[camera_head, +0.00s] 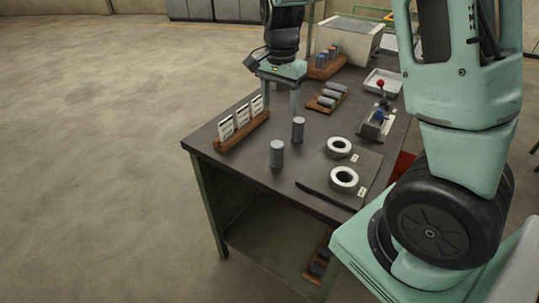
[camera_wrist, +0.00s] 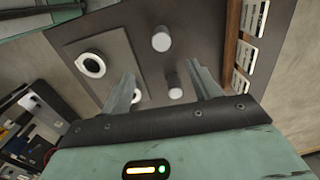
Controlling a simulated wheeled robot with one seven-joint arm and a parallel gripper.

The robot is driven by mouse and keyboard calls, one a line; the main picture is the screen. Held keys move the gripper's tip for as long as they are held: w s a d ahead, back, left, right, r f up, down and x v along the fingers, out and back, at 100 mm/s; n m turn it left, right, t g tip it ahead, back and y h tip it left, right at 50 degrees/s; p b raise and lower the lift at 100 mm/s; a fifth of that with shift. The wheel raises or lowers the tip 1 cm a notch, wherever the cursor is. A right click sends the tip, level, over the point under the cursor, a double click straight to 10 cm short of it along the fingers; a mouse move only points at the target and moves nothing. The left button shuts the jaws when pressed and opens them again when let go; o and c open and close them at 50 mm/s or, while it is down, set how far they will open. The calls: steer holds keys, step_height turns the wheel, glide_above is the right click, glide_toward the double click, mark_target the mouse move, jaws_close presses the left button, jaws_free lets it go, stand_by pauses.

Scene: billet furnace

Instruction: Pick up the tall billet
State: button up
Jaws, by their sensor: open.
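Two grey upright cylindrical billets stand on the dark table. The nearer billet (camera_head: 277,154) is in front, and the other billet (camera_head: 298,130) is slightly behind and right. They look close in height, so I cannot tell surely which is the tall one. My gripper (camera_head: 281,108) points down, open and empty, behind and above them. In the wrist view, the nearer billet (camera_wrist: 161,40) is above my gripper (camera_wrist: 165,78), beyond the fingertips. The other billet (camera_wrist: 174,87) appears between the spread fingers. I see no contact.
A wooden rack with white cards (camera_head: 243,131) stands left. Two pale rings (camera_head: 343,180) lie on a dark mat at right. The front-left tabletop is clear.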

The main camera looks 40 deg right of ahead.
mark_target(277, 144)
step_height(277, 144, down, 11)
steer(key=shift+f+p, duration=0.15)
steer(key=shift+p, duration=0.2)
steer(key=shift+w+f+p, duration=0.15)
steer(key=shift+f+p, duration=0.4)
steer(key=shift+f, duration=2.1)
steer(key=shift+r, duration=0.1)
jaws_close()
